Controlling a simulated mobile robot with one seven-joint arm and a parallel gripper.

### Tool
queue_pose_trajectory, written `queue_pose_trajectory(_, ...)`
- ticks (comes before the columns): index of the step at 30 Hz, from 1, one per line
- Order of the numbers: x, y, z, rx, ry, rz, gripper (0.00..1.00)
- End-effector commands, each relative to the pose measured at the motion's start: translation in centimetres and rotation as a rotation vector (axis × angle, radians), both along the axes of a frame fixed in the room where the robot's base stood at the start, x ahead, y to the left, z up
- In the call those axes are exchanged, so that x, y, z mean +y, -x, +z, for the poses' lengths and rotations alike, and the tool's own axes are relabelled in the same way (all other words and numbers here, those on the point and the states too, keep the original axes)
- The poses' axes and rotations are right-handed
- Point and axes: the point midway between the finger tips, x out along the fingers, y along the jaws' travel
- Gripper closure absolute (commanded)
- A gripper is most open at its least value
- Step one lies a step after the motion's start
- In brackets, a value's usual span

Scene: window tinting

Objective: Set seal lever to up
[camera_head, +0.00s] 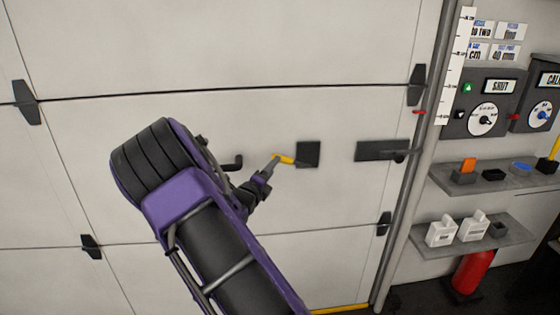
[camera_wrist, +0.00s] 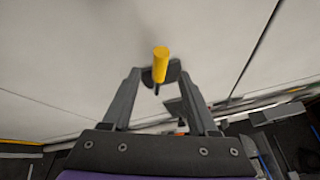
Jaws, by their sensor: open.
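A lever with a yellow grip (camera_head: 286,159) sticks out from a dark square plate (camera_head: 309,154) on the white panelled door (camera_head: 330,110). The grip points left in the head view. In the wrist view the yellow grip (camera_wrist: 160,62) shows between and just beyond the fingertips, with part of the dark plate behind it. My gripper (camera_head: 269,168) is open at the left end of the grip, and its open fingers also show in the wrist view (camera_wrist: 159,82). I cannot tell whether a finger touches the grip. No label on the lever is readable.
A dark latch plate (camera_head: 372,151) with a handle sits right of the lever. A grey vertical pipe (camera_head: 404,195) runs along the door edge. Shelves (camera_head: 480,178) with small items, dial boxes (camera_head: 483,113) and a red extinguisher (camera_head: 474,272) stand further right. The door around the lever is mostly clear.

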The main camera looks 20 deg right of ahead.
Motion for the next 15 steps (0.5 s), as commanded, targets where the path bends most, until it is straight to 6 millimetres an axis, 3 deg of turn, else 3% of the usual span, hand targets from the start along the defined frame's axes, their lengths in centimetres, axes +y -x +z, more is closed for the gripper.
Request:
queue_pose_trajectory(6, -3.2, -2.9, 0.0, -0.001, 0.001, -0.002, 0.41)
queue_pose_trajectory(15, -4.8, -4.5, 0.0, 0.0, 0.0, 0.0, 0.41)
